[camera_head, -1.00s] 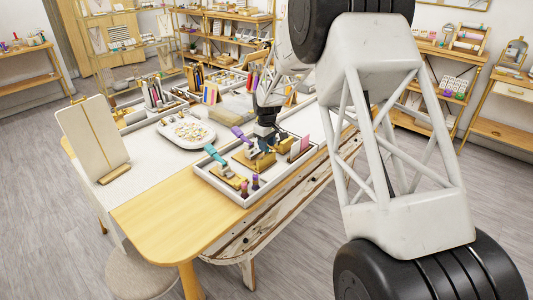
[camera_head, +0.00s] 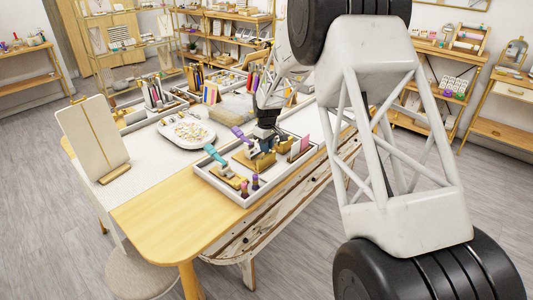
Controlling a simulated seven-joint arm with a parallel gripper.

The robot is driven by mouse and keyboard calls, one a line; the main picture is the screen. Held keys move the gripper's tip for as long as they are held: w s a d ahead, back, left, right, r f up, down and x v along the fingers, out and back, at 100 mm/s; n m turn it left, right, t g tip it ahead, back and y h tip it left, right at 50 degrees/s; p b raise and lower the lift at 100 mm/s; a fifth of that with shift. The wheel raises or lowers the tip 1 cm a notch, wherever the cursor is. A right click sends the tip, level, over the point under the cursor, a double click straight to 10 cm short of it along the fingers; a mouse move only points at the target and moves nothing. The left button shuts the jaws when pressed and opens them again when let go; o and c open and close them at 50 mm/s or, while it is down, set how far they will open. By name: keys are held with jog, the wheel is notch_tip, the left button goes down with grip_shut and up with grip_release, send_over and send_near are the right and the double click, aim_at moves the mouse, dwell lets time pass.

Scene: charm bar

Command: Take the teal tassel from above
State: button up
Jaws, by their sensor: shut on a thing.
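My gripper (camera_head: 262,146) points down over the right middle of a pale-rimmed tray (camera_head: 240,203) near the table's front right. It is shut on a small dark teal thing (camera_head: 266,143), which looks like the teal tassel; the fingers hide most of it. A brighter teal piece (camera_head: 214,153) lies slanted on a gold-coloured block at the tray's left, apart from the gripper. A purple piece (camera_head: 238,132) slants up just left of the gripper.
Pink and white cards (camera_head: 299,147) stand at the tray's right. A white tray of charms (camera_head: 187,132) and a display board (camera_head: 92,138) are to the left. The table's front left (camera_head: 165,222) is clear.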

jog(key=shift+r, duration=0.2)
jog(key=shift+r, duration=2.8)
